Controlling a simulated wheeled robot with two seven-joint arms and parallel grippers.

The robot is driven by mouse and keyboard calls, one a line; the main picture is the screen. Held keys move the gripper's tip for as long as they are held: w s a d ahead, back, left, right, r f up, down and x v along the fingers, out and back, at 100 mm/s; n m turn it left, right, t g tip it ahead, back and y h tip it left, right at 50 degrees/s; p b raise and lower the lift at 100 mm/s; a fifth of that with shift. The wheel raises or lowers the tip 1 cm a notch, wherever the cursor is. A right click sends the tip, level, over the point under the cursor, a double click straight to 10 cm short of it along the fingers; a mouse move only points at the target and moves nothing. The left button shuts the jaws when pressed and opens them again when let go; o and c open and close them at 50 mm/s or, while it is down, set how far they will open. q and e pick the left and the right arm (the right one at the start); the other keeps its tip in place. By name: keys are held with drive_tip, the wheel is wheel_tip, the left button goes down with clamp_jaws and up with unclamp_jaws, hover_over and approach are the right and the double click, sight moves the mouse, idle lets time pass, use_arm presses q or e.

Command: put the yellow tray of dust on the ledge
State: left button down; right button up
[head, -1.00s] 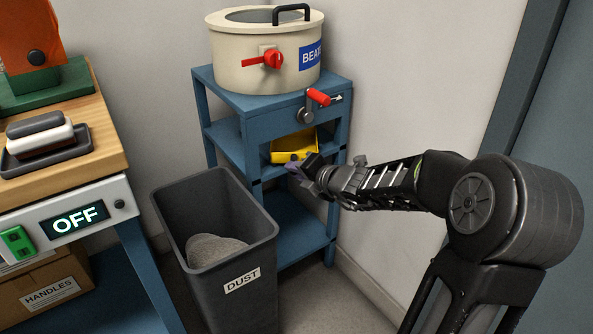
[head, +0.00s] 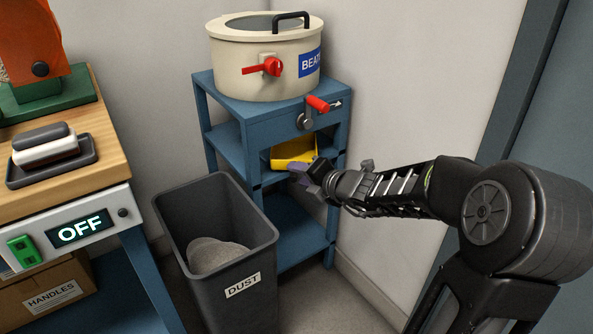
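The yellow tray (head: 293,151) sits in the middle level of the blue stand, under its top and below the red-handled crank. The shelf (head: 228,146) at that level shows to its left. Any dust inside the tray is too small to make out. My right gripper (head: 299,170) is at the tray's front lower right edge, with its purple-grey finger pads close to the tray. Whether they touch it, and whether the fingers are apart, I cannot tell. My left gripper is not in view.
A grey dust bin (head: 238,289) with a greyish heap inside stands in front of the stand. A cream beater pot (head: 238,68) with a red lever is on the stand's top. A wooden-topped bench (head: 105,165) is at the left. The wall is close behind my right arm.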

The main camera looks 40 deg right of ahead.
drive_tip(key=p+v, duration=0.4)
drive_tip(key=v, duration=0.5)
drive_tip(key=shift+s, duration=0.25)
drive_tip(key=shift+a+r, duration=0.1)
